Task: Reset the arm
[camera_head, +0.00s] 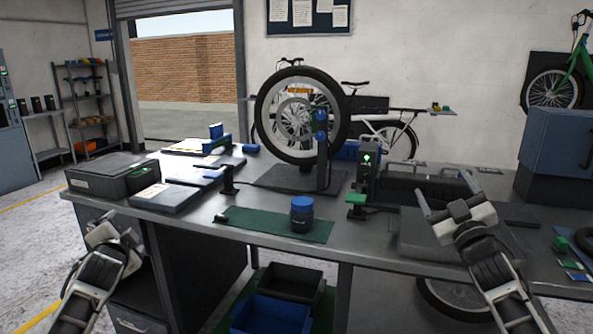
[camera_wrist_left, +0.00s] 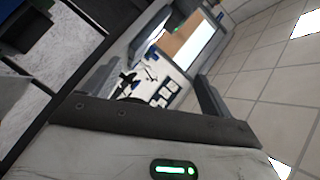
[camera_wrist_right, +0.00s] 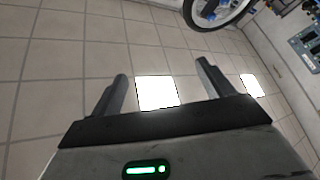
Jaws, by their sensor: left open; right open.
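My left gripper (camera_head: 110,225) is raised in front of the bench's left front corner in the head view. Its two fingers stand apart with nothing between them in the left wrist view (camera_wrist_left: 155,85). My right gripper (camera_head: 447,200) is raised over the right part of the bench, in front of a flat grey case (camera_head: 425,238). Its fingers are apart and empty in the right wrist view (camera_wrist_right: 160,90). Both wrist cameras face upward to the tiled ceiling. Neither gripper touches an object.
The workbench (camera_head: 190,203) carries a wheel on a stand (camera_head: 258,115), a black case (camera_head: 112,172), a blue-lidded jar (camera_head: 302,216) on a green mat (camera_head: 260,222), and a charger-like device (camera_head: 366,175). Blue and black bins (camera_head: 270,314) sit below. A blue cabinet (camera_head: 553,150) stands at right.

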